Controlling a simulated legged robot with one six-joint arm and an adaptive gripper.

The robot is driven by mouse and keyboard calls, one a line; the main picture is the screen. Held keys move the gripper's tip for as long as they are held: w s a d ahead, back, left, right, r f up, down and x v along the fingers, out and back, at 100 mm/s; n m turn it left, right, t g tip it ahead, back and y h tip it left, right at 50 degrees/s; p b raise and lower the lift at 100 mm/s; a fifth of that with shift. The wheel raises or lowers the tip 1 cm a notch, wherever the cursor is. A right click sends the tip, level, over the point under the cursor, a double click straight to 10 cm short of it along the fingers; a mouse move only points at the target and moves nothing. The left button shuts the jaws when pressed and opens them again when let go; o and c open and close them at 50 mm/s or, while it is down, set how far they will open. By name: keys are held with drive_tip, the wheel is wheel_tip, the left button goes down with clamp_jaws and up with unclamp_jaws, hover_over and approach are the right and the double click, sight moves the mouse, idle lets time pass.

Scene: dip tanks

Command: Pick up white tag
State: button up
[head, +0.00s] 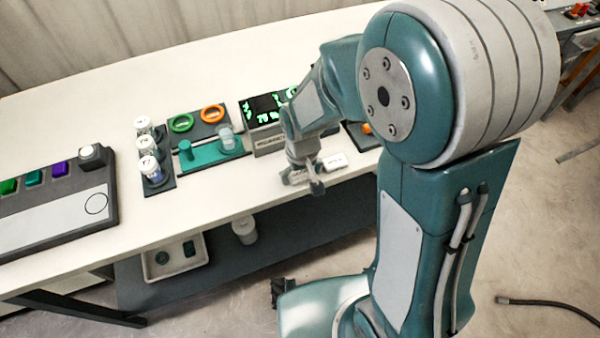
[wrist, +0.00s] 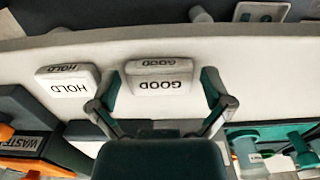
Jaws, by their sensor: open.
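Two white tags lie on the pale bench top. One reads GOOD (wrist: 158,84) and shows upside down between my fingers in the wrist view; the other reads HOLD (wrist: 68,88) and lies to its left. My gripper (wrist: 161,92) is open, with one finger on each side of the GOOD tag and apparent gaps to it. In the head view, my gripper (head: 316,187) is low over the bench near its front edge. The GOOD tag (head: 297,177) is partly hidden there by my gripper. The HOLD tag (head: 335,162) lies just to the right.
A display with green digits (head: 263,108) stands behind the tags. To the left are a teal fixture (head: 205,156), orange and green rings (head: 212,113) and several white-capped vials (head: 150,165). A black WASTE-labelled holder (wrist: 30,141) is near the HOLD tag. The front bench strip is clear.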

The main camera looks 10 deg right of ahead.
drive_tip(key=c, duration=0.7)
drive_tip(key=shift+r, duration=0.1)
